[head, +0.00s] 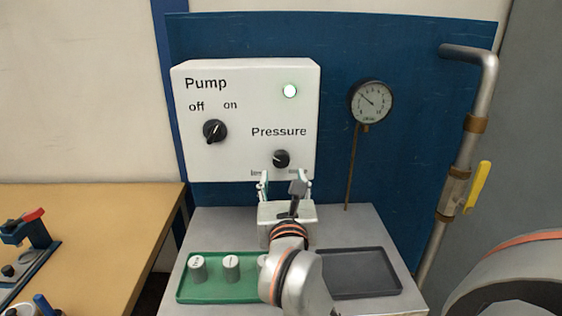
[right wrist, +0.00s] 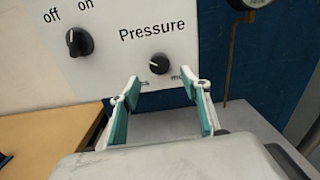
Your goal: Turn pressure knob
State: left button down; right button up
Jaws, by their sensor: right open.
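The black pressure knob (head: 282,159) sits on the white control box (head: 245,85), under the word "Pressure". It also shows in the right wrist view (right wrist: 159,63), just beyond and between my fingers. My right gripper (head: 284,183) is open and empty, just below and in front of the knob. In the right wrist view its teal-padded fingers (right wrist: 161,92) stand apart and do not touch the knob. The round pressure gauge (head: 371,102) hangs to the right of the box; its needle points up and left. My left gripper is not in view.
Below are a green tray (head: 222,291) with grey cylinders and an empty dark tray (head: 362,284). A pipe with a yellow-handled valve (head: 478,187) stands right.

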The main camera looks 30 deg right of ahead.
aim_at(281, 162)
jog(key=x, duration=0.7)
jog(key=shift+w+d, duration=0.1)
jog(key=shift+w, duration=0.2)
jog(key=c, duration=1.1)
